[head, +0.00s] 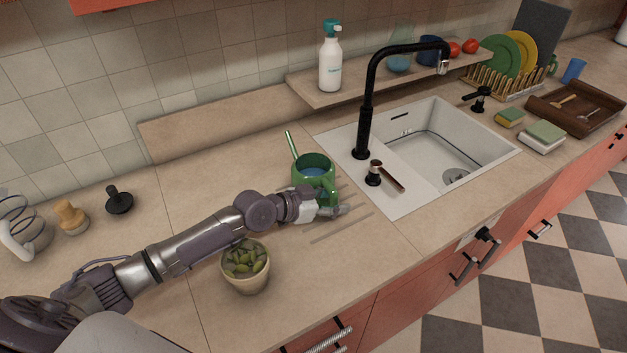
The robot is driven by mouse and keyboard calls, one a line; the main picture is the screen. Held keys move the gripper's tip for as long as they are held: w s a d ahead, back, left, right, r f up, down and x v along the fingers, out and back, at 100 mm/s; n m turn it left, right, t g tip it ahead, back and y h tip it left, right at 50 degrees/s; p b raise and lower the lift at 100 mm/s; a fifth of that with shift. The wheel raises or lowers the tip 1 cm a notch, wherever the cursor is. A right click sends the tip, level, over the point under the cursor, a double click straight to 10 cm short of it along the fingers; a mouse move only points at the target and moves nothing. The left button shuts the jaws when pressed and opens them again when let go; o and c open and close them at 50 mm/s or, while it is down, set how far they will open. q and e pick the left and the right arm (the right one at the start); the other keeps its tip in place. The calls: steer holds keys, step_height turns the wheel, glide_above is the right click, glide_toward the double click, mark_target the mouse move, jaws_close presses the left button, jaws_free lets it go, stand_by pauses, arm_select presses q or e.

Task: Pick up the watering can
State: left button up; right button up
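A green watering can (314,173) stands upright on the counter left of the sink, its spout pointing up and to the left. Its blue inside shows from above. My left gripper (338,208) is low at the near side of the can, and its wrist and fingers cover part of the can's lower front. Whether the fingers touch the can or are closed on its handle is too small to tell. My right gripper does not show.
A pot with a succulent (246,268) stands close under my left forearm. The sink (452,160) with a black faucet (367,110) lies to the right. A white bottle (330,65) stands on the raised ledge behind. The counter right of the pot is clear.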

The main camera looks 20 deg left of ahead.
arm_select(q)
jaws_close()
steer(key=shift+w+r, duration=0.1)
steer(key=shift+r, duration=0.05)
steer(key=shift+r, duration=0.15)
